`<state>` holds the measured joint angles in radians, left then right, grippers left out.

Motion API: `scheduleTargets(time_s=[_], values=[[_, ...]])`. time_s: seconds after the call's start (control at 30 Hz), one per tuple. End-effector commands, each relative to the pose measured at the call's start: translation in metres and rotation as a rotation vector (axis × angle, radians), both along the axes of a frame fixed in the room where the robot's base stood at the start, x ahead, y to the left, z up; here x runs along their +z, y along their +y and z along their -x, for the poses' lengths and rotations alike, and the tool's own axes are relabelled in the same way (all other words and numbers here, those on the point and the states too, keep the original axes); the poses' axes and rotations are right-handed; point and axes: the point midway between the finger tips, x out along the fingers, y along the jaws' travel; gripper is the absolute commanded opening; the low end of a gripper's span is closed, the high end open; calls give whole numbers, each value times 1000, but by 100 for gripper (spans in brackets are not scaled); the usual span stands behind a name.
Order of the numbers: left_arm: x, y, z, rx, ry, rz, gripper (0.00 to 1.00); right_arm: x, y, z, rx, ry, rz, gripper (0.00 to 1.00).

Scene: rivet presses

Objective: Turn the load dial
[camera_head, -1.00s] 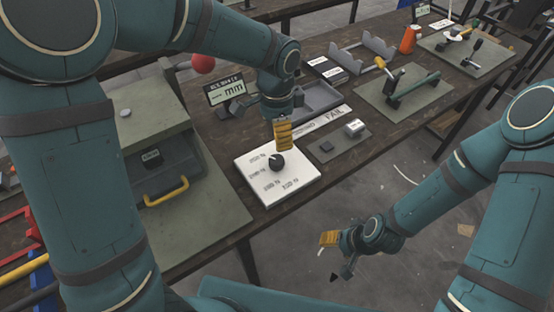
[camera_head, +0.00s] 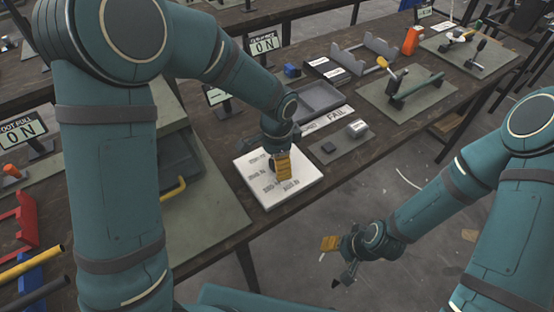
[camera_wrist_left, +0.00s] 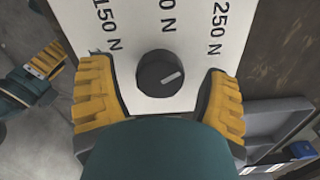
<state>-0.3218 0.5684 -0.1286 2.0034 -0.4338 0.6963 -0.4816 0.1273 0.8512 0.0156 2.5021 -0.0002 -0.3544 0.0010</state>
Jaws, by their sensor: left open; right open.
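The load dial is a round black knob (camera_wrist_left: 160,73) with a white pointer line on a white panel (camera_head: 255,178). In the left wrist view, the line points right and slightly up; the panel (camera_wrist_left: 150,20) shows 150 N, a partly cut-off label and 250 N. My left gripper (camera_head: 281,166) is over the panel and hides the dial in the head view. In the wrist view, its open yellow fingers (camera_wrist_left: 157,72) stand either side of the dial, with gaps, not gripping it. My right gripper (camera_head: 335,253) is open and empty, out over the floor.
A grey tray (camera_head: 338,97), a FAIL label (camera_head: 336,114) and a small plate with blocks (camera_head: 327,153) lie behind and right of the panel. A case with a yellow handle (camera_head: 173,189) stands left. Tool boards (camera_head: 437,98) are farther right.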

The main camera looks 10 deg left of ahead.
Motion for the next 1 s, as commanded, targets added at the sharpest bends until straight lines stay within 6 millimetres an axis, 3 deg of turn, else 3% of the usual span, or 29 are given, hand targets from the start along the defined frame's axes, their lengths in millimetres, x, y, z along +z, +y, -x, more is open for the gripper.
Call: scheduleTargets(time_s=[0.07, 0.2, 0.27, 0.67, 1.0], values=[[0, 0, 0, 0, 0, 0, 74, 0, 0, 0, 0, 0, 0, 56], [0, 0, 0, 0, 0, 0, 25, 0, 0, 0, 0, 0, 0, 56], [0, 0, 0, 0, 0, 0, 5, 0, 0, 0, 0, 0, 0, 56], [0, 0, 0, 55, 0, 0, 5, 0, 0, 0, 0, 0, 0, 56], [0, 0, 0, 298, 1, -1, 5, -1, 0, 0, 0, 0, 0, 56]])
